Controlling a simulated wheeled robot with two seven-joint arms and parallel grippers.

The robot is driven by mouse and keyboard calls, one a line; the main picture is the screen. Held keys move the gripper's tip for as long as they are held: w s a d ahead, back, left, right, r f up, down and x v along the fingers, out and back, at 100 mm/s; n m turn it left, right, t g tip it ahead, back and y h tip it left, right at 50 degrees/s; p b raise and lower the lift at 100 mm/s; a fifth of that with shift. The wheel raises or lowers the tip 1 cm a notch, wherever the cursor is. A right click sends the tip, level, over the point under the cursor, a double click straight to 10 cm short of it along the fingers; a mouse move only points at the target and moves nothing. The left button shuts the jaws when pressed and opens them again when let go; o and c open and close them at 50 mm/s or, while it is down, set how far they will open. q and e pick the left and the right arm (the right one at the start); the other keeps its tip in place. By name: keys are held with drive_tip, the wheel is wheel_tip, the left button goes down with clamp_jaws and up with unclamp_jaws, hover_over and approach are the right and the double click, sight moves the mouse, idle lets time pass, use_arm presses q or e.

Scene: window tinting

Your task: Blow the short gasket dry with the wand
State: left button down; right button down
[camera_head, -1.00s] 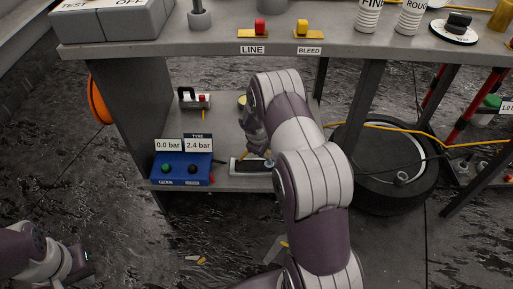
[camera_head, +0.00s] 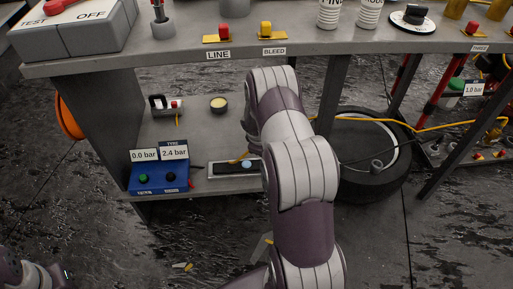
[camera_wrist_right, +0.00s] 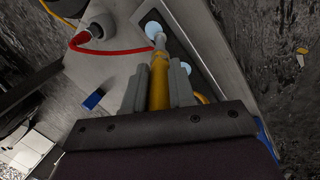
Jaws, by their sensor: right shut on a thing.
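My right gripper (camera_wrist_right: 157,90) is shut on the yellow wand (camera_wrist_right: 160,80), in the right wrist view. The wand's grey tip points at a pale blue round patch (camera_wrist_right: 152,27) on a dark strip in a grey tray (camera_wrist_right: 215,62); contact cannot be told. I cannot tell which part is the short gasket. In the head view the tray (camera_head: 215,176) lies on the lower shelf, and my right arm hides the right gripper. My left gripper (camera_head: 64,274) is at the bottom left corner, away from the bench.
A blue gauge box (camera_head: 148,181) with 0.0 and 2.4 bar labels stands left of the tray. A round tin (camera_head: 218,104) is on the shelf behind. A tyre (camera_head: 375,180) stands right of my arm. The bench top (camera_head: 180,52) overhangs the shelf.

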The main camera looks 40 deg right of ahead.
drive_tip(key=w+a+b, duration=0.1)
drive_tip(key=w+a, duration=0.7)
drive_tip(key=a, duration=0.5)
idle(1.7)
drive_tip(key=shift+r, duration=0.1)
wheel_tip(320, 180, up, 6)
drive_tip(key=p, duration=0.4)
drive_tip(key=shift+d+p, duration=0.1)
drive_tip(key=shift+p, duration=0.3)
